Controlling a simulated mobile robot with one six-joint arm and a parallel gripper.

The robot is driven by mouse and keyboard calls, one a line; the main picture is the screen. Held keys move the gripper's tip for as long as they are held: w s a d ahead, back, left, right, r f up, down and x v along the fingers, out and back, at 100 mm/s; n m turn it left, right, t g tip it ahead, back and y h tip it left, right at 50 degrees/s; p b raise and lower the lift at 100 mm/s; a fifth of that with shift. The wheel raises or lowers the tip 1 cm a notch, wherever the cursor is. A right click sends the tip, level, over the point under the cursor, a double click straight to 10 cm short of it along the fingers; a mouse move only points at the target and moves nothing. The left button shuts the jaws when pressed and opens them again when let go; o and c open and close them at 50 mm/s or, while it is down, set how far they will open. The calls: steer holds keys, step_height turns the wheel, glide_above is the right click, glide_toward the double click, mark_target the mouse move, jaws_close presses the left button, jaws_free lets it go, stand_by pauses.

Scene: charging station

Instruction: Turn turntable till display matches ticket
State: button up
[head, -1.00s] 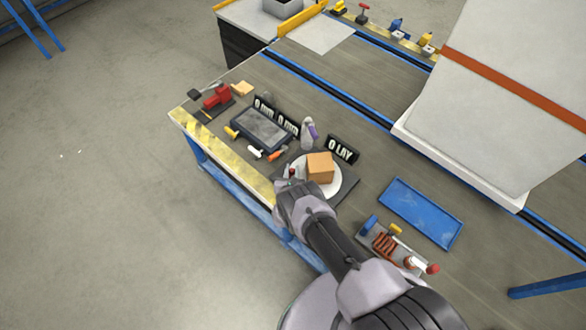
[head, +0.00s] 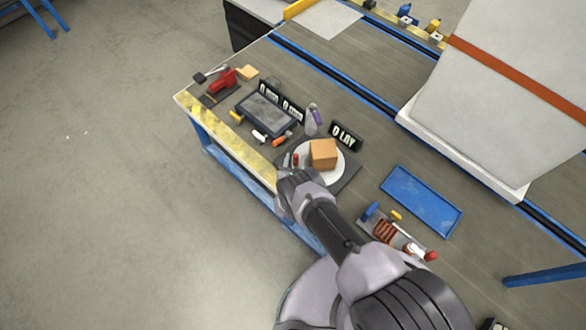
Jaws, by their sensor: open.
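The turntable (head: 337,174) is a round white plate on a dark square base near the bench's front edge. An orange-brown box (head: 323,154) stands on it. A black display sign (head: 345,136) with white characters like "0 LAY" stands just behind the turntable. My gripper (head: 291,163) is at the plate's front left edge, beside the box; it is open, with small red and grey parts near its tips. I cannot tell whether it touches the plate. My own arm hides the front of the turntable. No ticket can be made out clearly.
Left of the turntable are a grey framed tray (head: 267,112), more black signs (head: 281,102), several small coloured cylinders and a red tool (head: 222,82). A spray bottle (head: 312,121) stands behind. Right are a blue tray (head: 422,200) and a tool holder (head: 392,234). A large white panel (head: 500,90) overhangs the right.

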steer(key=p+v, duration=0.5)
steer(key=v, duration=1)
steer(key=shift+r, duration=0.15)
